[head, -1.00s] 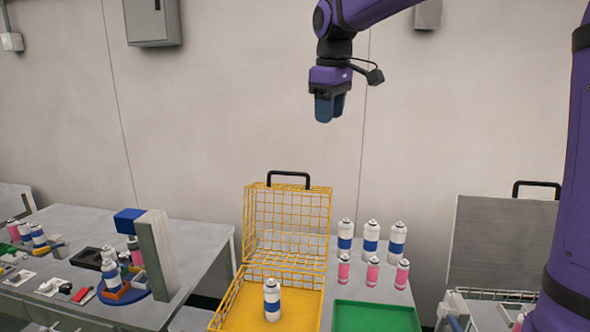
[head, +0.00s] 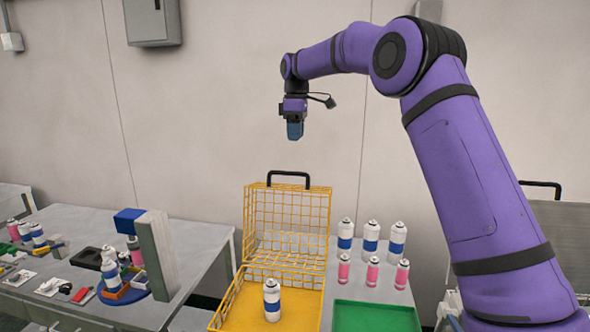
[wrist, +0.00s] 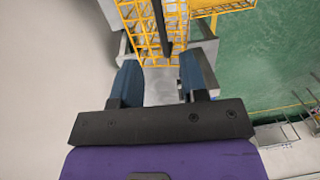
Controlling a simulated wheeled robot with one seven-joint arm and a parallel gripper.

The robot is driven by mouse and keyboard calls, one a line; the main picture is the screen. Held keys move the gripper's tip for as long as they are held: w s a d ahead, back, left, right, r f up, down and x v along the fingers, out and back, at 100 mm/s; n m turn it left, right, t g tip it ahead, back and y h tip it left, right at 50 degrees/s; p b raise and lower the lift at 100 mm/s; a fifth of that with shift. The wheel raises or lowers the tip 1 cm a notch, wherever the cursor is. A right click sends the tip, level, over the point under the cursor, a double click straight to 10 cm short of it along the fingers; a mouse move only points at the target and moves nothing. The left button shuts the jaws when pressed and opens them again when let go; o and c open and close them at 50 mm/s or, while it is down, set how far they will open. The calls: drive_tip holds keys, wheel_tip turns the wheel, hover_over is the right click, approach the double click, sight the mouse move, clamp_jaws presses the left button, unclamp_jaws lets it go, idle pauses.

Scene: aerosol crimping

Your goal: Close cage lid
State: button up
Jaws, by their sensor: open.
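The yellow wire cage (head: 232,303) stands on the table with its lid (head: 290,222) raised upright at the back. A black handle (head: 289,175) sits on the lid's top edge. One white can with a blue band (head: 272,300) stands inside the cage. My gripper (head: 295,134) is in the air above the lid and its handle, apart from both. In the wrist view my gripper (wrist: 163,88) shows two blue fingers spread with nothing between them. Beyond the fingertips the yellow lid (wrist: 140,22) and its dark handle (wrist: 162,28) show.
Several cans (head: 371,237) stand right of the cage behind a green tray (head: 376,317). A grey box with a black handle (head: 540,188) is at right, partly behind my arm. A left table (head: 58,228) holds a crimping fixture (head: 157,255). The air around my gripper is clear.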

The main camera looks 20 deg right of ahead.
drive_tip(key=f, duration=1.1)
drive_tip(key=shift+s+a, duration=0.2)
drive_tip(key=shift+s, duration=0.1)
drive_tip(key=shift+r, duration=0.1)
clamp_jaws()
